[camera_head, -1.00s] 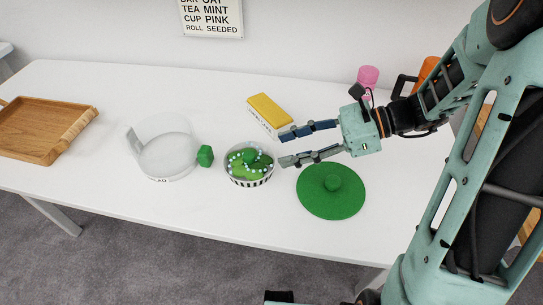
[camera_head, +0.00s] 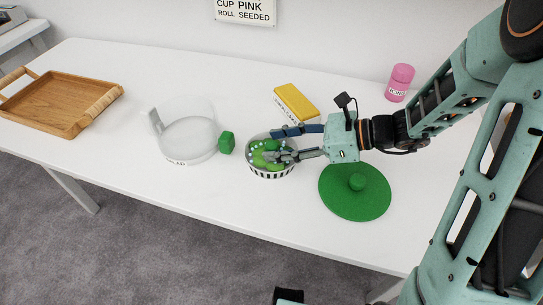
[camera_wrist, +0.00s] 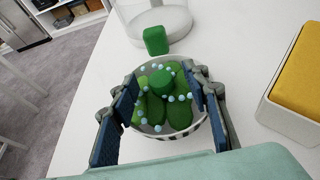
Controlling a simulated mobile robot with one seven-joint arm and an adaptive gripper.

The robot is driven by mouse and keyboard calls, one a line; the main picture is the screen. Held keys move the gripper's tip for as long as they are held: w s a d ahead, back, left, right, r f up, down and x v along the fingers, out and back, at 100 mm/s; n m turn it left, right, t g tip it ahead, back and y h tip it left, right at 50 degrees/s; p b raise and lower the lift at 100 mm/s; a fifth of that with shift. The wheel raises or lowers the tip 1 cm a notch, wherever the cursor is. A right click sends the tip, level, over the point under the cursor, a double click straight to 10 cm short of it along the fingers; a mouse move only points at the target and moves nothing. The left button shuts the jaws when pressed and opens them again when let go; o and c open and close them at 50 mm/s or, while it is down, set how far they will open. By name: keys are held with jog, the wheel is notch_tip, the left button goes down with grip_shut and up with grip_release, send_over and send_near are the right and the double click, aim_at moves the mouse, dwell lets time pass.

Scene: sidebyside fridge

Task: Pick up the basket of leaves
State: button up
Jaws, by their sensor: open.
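The basket of leaves is a round bowl (camera_head: 271,173) with black and white stripes, holding green leaf shapes (camera_wrist: 180,113) and small pale blue beads. It stands on the white table. My gripper (camera_head: 283,144) is open at the bowl in the head view. In the wrist view my gripper (camera_wrist: 168,103) has one finger at the left side of the bowl and the other at its right rim. The fingers partly cover the bowl's sides. I cannot tell whether they touch it.
A green block (camera_head: 227,142) and a clear round container (camera_head: 187,140) stand left of the bowl. A yellow-topped box (camera_head: 296,102) is behind it, and a green lid-like disc (camera_head: 355,200) lies to the right. A wooden tray (camera_head: 62,100) and a pink bottle (camera_head: 400,82) stand farther off.

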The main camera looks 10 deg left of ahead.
jog(key=shift+a+f, duration=0.1)
jog(key=shift+a, duration=0.1)
grip_shut()
jog(key=shift+r, duration=0.2)
